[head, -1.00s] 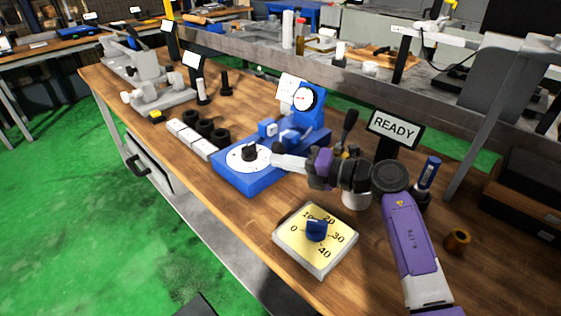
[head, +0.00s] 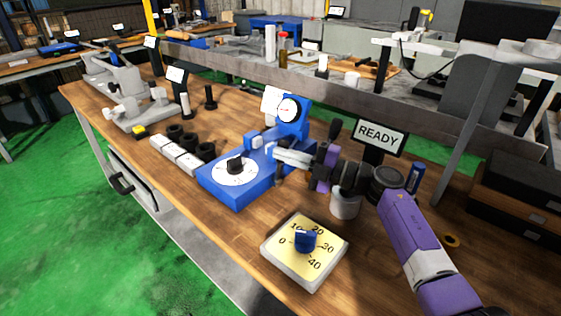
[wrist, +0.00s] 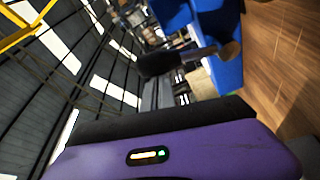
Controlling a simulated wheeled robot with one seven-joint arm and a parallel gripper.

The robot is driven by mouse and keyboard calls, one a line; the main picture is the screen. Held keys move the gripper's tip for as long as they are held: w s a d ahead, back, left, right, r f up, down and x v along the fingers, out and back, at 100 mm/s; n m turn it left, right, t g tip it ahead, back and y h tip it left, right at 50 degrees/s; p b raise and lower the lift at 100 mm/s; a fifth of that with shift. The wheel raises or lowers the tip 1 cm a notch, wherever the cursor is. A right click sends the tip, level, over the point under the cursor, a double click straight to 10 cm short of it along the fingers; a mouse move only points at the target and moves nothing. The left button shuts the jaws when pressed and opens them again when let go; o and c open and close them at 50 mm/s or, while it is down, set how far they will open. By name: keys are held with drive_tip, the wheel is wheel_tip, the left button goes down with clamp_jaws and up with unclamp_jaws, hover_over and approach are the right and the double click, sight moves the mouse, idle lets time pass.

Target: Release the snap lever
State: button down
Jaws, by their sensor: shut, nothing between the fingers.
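A blue bench gauge fixture (head: 232,188) stands on the wooden bench, with a white dial plate, a black knob and a round dial indicator (head: 288,109). A black-handled lever (head: 334,131) stands up just behind my gripper. It seems to be the snap lever, but its base is hidden by my wrist. My gripper (head: 281,162) is shut and empty, in front of the right part of the fixture; I cannot tell whether it touches. In the wrist view a black handle (wrist: 160,63) on a short rod lies close, beside the blue fixture (wrist: 223,72).
A yellow dial box (head: 290,262) with a blue knob sits in front of my arm. A READY sign (head: 381,137) stands behind my wrist. White blocks and black rings (head: 190,140) lie left of the fixture. A blue-capped tool (head: 416,176) stands right of my wrist.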

drive_tip(key=shift+w+d+m, duration=0.2)
drive_tip(key=shift+m, duration=0.2)
idle(0.3)
wheel_tip(320, 180, up, 20)
drive_tip(key=p, duration=0.2)
idle(0.3)
drive_tip(key=shift+f, duration=0.1)
